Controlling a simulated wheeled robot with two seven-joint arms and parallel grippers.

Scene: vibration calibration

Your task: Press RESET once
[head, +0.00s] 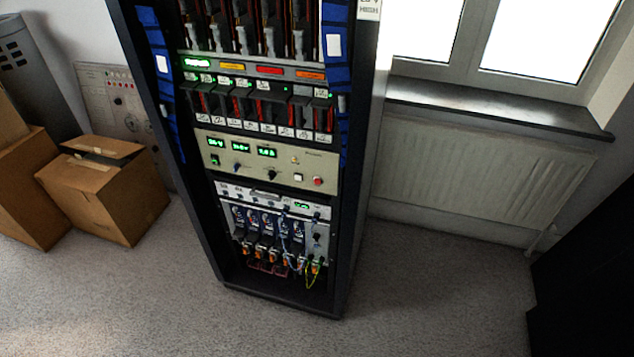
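A tall dark equipment rack (350,200) stands in the middle of the head view. A beige panel (220,158) sits at its mid height, with green lit displays (267,152) and dark knobs. At the panel's lower right are a red round button (318,181) and, left of it, a pale square button (298,177). The lettering is too small to read, so I cannot tell which control is RESET. Neither of my grippers shows in this view.
Cardboard boxes (100,195) stand on the floor left of the rack. A grey panel with dials (125,105) leans behind them. A radiator (470,185) is under the window at right. A dark object (585,280) fills the right edge. The carpet (430,300) before the rack is clear.

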